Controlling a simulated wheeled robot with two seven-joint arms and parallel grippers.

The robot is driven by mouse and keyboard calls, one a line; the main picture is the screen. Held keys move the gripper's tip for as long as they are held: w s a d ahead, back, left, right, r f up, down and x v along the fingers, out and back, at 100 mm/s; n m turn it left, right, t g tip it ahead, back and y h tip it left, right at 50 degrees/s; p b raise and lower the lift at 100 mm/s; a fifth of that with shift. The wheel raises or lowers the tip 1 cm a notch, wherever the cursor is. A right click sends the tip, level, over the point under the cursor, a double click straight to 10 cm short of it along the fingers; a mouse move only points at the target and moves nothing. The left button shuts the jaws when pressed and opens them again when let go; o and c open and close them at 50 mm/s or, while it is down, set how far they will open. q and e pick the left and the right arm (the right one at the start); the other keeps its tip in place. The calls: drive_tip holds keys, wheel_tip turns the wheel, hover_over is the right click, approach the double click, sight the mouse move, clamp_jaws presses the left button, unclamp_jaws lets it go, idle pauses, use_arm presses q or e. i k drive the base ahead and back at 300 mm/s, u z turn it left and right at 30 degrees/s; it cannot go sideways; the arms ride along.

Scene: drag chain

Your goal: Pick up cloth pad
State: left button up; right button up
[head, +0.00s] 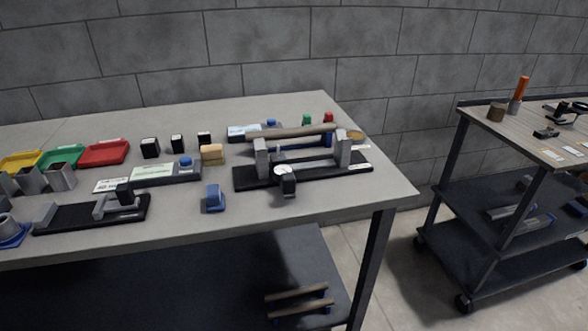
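A small tan, layered block (211,153) sits near the middle of the workbench, behind the long grey device; it looks like a folded cloth pad, but I cannot tell for certain. A small blue upright piece (213,198) stands nearer the bench's front edge; its material is not clear. Neither of my grippers shows in the head view, and nothing touches the tan block or the blue piece.
A black-based fixture with a rod (300,160) and a round dial stands to the right on the workbench (330,205). Yellow, green and red trays (104,153) are at left. A wheeled cart (520,135) stands at right. The bench's front right is clear.

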sight(214, 198)
drive_tip(key=u, duration=0.5)
drive_tip(key=k, duration=1.05)
drive_tip(key=z, duration=0.7)
drive_tip(key=i, duration=1.4)
drive_tip(key=u, duration=0.25)
